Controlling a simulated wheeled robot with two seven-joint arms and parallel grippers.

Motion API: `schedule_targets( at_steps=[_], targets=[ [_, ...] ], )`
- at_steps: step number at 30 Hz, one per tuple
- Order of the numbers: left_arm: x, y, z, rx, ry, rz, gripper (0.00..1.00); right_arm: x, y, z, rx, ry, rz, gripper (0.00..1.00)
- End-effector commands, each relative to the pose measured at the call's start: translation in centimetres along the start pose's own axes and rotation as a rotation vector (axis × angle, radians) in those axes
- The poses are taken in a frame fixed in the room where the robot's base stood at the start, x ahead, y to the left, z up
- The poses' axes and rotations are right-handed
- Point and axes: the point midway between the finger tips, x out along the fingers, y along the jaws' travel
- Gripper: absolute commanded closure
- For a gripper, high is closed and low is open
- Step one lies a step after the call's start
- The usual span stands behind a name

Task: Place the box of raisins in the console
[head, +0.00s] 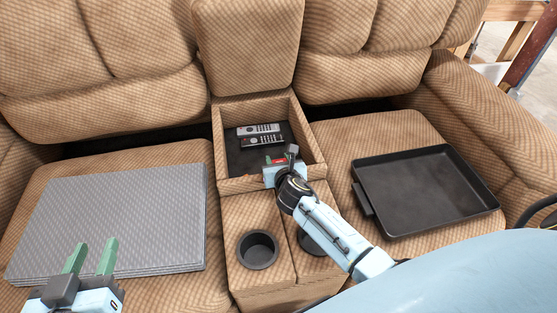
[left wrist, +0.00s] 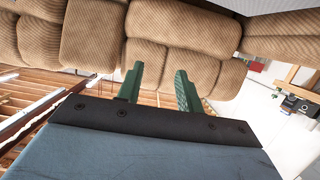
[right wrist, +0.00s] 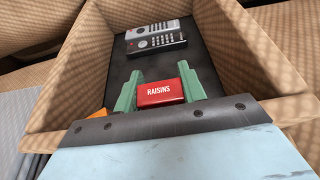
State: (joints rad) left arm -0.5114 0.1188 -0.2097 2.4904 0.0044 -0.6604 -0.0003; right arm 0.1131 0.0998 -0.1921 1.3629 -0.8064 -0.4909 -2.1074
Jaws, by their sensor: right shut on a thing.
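The red box of raisins (right wrist: 160,92) is between the green fingers of my right gripper (right wrist: 160,90), which is shut on it. In the head view a bit of the red box (head: 279,161) shows by my right gripper (head: 283,160). The gripper is at the near side of the open console (head: 222,135), with the box over or inside its compartment; its exact height above the floor cannot be told. My left gripper (head: 91,257) is open and empty, near the front of the left seat. Its spread fingers also show in the left wrist view (left wrist: 160,88).
Two remotes (head: 259,135) lie on the console's dark floor towards the back. Cup holders (head: 258,249) are in front of the console. A grey stack of sheets (head: 120,215) lies on the left seat and a black tray (head: 425,190) on the right seat.

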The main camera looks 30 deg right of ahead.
Motion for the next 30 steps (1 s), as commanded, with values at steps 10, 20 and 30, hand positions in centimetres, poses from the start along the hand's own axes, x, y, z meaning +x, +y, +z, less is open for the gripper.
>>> schedule_targets(
  at_steps=[10,20,30],
  targets=[
    [0.0,0.0,-0.4,0.0,0.017,0.001,0.64,0.0,0.0,-0.2,-0.001,0.003,0.0,0.38],
    [-0.1,-0.1,0.0,0.001,-0.019,-0.003,0.64,-0.1,0.0,0.0,-0.001,0.004,0.0,0.38],
    [-1.8,-1.2,5.2,0.0,-0.337,-0.03,0.64,-2.1,0.0,1.1,-0.001,0.004,-0.001,0.38]
  ],
)
